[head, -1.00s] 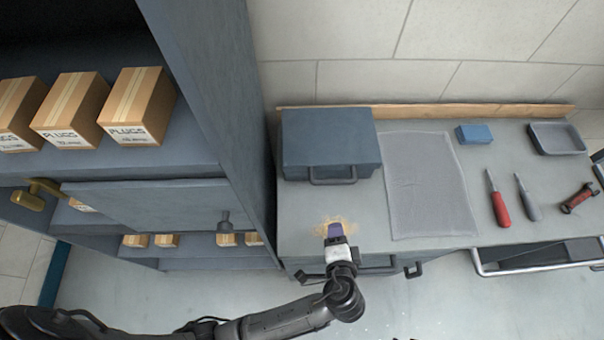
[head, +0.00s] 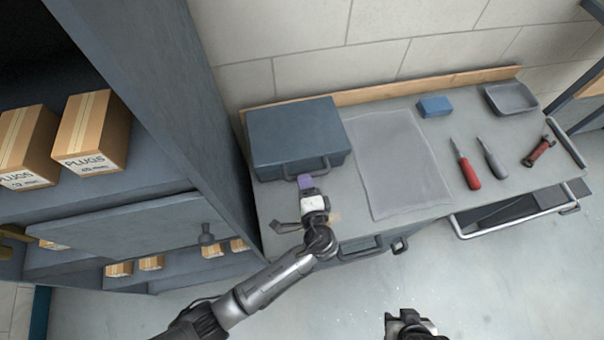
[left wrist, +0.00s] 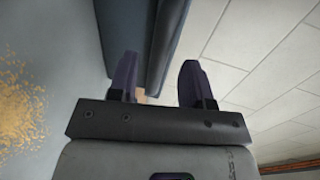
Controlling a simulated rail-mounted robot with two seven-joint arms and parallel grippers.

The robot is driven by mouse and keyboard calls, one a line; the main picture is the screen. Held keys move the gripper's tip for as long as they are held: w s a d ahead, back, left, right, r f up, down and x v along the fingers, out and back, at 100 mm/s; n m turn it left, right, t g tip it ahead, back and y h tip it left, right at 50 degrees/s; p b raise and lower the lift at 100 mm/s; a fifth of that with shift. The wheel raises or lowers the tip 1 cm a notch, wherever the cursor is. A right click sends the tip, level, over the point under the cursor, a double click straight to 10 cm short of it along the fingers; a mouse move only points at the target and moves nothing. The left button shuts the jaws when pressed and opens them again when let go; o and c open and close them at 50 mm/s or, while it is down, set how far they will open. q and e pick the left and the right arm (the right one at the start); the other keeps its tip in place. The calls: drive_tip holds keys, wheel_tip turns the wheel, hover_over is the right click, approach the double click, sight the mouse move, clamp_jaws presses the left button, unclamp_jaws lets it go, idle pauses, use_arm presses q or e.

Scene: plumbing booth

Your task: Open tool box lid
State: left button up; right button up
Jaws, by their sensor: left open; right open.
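The tool box (head: 297,132) is blue-grey with a dark front handle (head: 306,169). It stands at the back left of the workbench with its lid shut. My left gripper (head: 305,182) is open and just in front of the handle; I cannot tell whether it touches it. In the left wrist view, the two purple-tipped fingers (left wrist: 156,80) are apart, with the dark side of the box (left wrist: 148,35) beyond them. My right gripper (head: 408,322) shows only in part at the bottom edge of the head view, away from the bench.
A grey cloth (head: 396,165) lies right of the box. Beyond it are a blue block (head: 434,106), a red-handled screwdriver (head: 468,170), a grey tool (head: 492,158) and a grey tray (head: 511,98). A tall cabinet (head: 165,75) stands close on the left. A drawer (head: 520,208) is open at the right front.

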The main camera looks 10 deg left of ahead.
use_arm(q)
drive_tip(key=shift+x, duration=2)
clamp_jaws()
